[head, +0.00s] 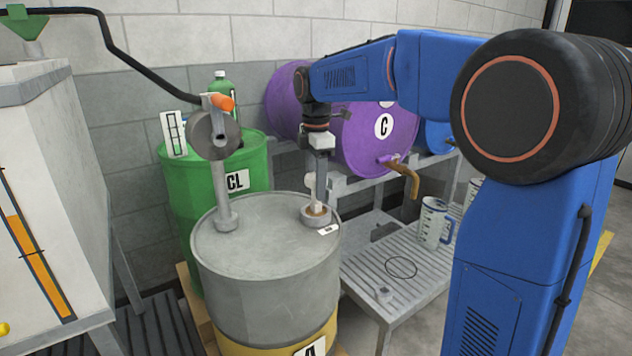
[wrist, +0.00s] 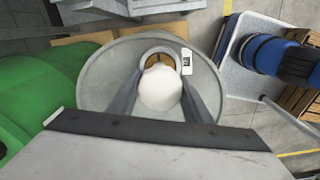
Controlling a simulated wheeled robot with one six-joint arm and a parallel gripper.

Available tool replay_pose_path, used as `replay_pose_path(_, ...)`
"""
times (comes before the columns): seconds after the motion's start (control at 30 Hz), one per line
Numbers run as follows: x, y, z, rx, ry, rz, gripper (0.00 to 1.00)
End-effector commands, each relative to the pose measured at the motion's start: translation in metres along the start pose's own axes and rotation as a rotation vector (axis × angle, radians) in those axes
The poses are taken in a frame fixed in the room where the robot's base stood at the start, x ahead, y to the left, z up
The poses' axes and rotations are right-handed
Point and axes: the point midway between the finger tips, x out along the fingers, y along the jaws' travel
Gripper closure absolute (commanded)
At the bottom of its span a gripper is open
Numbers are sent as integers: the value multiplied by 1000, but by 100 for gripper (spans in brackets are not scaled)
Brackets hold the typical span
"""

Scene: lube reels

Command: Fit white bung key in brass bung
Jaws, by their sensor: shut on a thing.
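The white bung key (head: 310,182) stands over the grey drum's top in the head view. In the wrist view its round white head (wrist: 160,88) sits between the two grey fingers. My gripper (head: 319,185) points down and is shut on the key. The brass bung (head: 316,210) lies in a raised grey collar at the right of the drum top, directly below the key. In the wrist view a brass strip (wrist: 158,58) shows inside the collar, past the key's head. The key's lower end is hidden, so I cannot tell whether it is seated in the bung.
The grey drum (head: 265,275) carries a pump with an orange handle (head: 222,101) at its left. A green drum (head: 187,190) stands behind, and a purple drum (head: 375,140) lies on a rack. A jug (head: 434,222) stands on the slatted bench at right.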

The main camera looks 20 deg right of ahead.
Motion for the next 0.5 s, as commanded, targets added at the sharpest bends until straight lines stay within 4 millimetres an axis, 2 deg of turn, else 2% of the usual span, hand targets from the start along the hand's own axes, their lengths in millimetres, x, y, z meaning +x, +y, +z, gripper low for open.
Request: replay_pose_path(0.5,10,0,0,0,0,0,79)
